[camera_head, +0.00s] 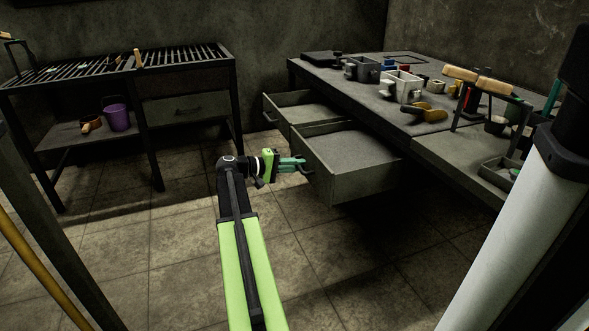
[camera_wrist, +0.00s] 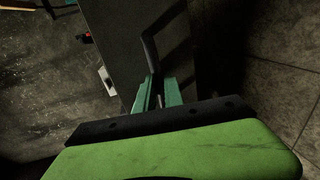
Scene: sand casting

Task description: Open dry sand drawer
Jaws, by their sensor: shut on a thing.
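A grey drawer (camera_head: 326,180) filled with dry-looking sand stands pulled out from under the right-hand workbench. My gripper (camera_head: 301,164), with green fingers, is at the front of this drawer and shut on its dark handle (camera_head: 306,169). In the wrist view, the green fingers (camera_wrist: 158,92) close around the lower end of the dark bar handle (camera_wrist: 152,50), against the drawer front (camera_wrist: 118,38). A second drawer (camera_head: 290,120) farther back is also pulled out, with grey material inside. I cannot tell from markings which drawer is the dry sand one.
The workbench (camera_head: 345,93) holds grey and white flasks (camera_head: 403,87), a yellow scoop (camera_head: 430,114) and wooden-handled tools (camera_head: 479,80). A slatted rack (camera_head: 120,62) with a purple bucket (camera_head: 117,117) stands at left. Tiled floor is clear between them.

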